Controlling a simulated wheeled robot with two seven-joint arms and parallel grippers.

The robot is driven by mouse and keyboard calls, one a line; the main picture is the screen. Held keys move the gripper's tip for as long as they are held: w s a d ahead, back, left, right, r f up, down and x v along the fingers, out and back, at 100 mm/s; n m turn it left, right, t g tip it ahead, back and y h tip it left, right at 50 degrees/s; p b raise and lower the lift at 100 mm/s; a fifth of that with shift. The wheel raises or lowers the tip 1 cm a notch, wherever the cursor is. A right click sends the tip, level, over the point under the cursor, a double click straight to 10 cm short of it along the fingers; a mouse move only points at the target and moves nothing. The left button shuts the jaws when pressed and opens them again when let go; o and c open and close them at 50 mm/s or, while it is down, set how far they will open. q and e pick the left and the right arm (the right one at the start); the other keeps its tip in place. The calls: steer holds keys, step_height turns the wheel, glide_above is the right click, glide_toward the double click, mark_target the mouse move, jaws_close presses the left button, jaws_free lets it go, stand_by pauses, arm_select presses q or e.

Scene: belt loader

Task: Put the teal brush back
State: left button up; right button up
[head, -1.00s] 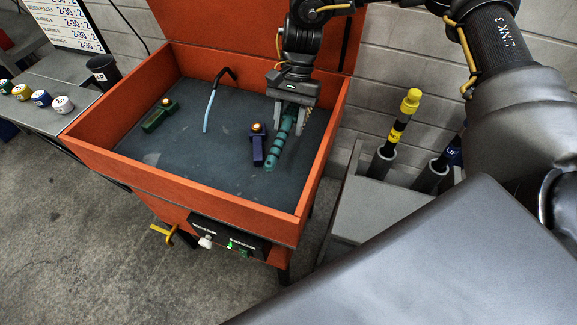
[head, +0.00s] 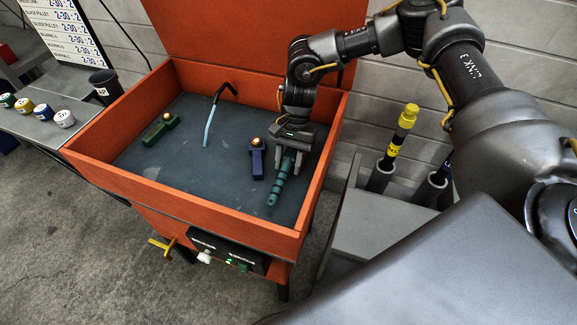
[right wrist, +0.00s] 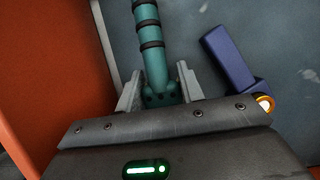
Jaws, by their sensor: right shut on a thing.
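The teal brush (head: 276,190), a ribbed teal rod with dark bands, is in the right part of the orange-walled basin (head: 200,215). My right gripper (head: 290,165) reaches down from above and is shut on the brush's upper end. In the right wrist view the brush (right wrist: 150,45) runs away from between the two fingers. I cannot tell whether its far end touches the basin floor. My left gripper is not in view.
A purple block-like tool (head: 257,160) lies just left of the brush. A green tool (head: 160,129) and a bent blue-and-black tube (head: 209,125) lie further left. A grey holder (head: 380,178) with a yellow-topped rod (head: 404,125) stands right of the basin.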

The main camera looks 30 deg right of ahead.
step_height(320, 180, down, 2)
steer(key=shift+f, duration=0.4)
steer(key=o, duration=0.9)
steer(key=shift+r, duration=0.15)
steer(key=shift+w+r, duration=0.1)
steer(key=shift+r, duration=0.1)
steer(key=b+v, duration=0.1)
steer(key=v, duration=0.9)
steer(key=shift+d+r, duration=0.15)
steer(key=shift+w+d+r, duration=0.15)
steer(key=shift+d+r, duration=0.05)
steer(key=shift+r, duration=0.4)
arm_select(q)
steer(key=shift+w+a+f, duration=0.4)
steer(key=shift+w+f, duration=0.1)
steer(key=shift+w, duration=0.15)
